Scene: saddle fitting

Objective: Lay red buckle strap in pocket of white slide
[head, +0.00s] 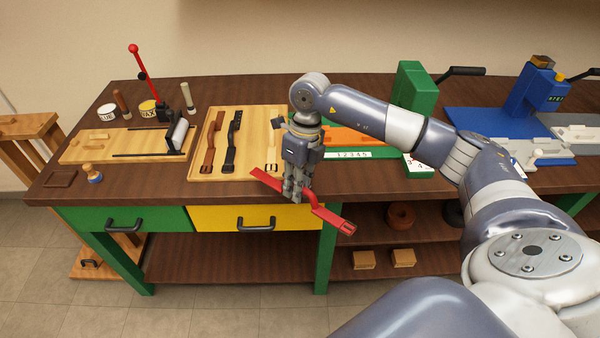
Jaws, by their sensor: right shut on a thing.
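My right gripper (293,193) points down in front of the table's front edge and is shut on the red buckle strap (330,217). The strap hangs tilted in the air, its plain end up to the left and its buckle end down to the right. Pale whitish slide parts (538,153) lie at the blue press (540,90) on the right, apart from the strap; my right arm partly hides that area. I cannot tell which of them is the white slide or make out a pocket. My left gripper is out of view.
A wooden tray (194,172) holds brown, black and pale straps behind my gripper. A green press (414,90) with a numbered white strip (348,154) stands right of it. A board with a red-knobbed lever (138,62) stands left. Drawer handles (255,225) stick out below.

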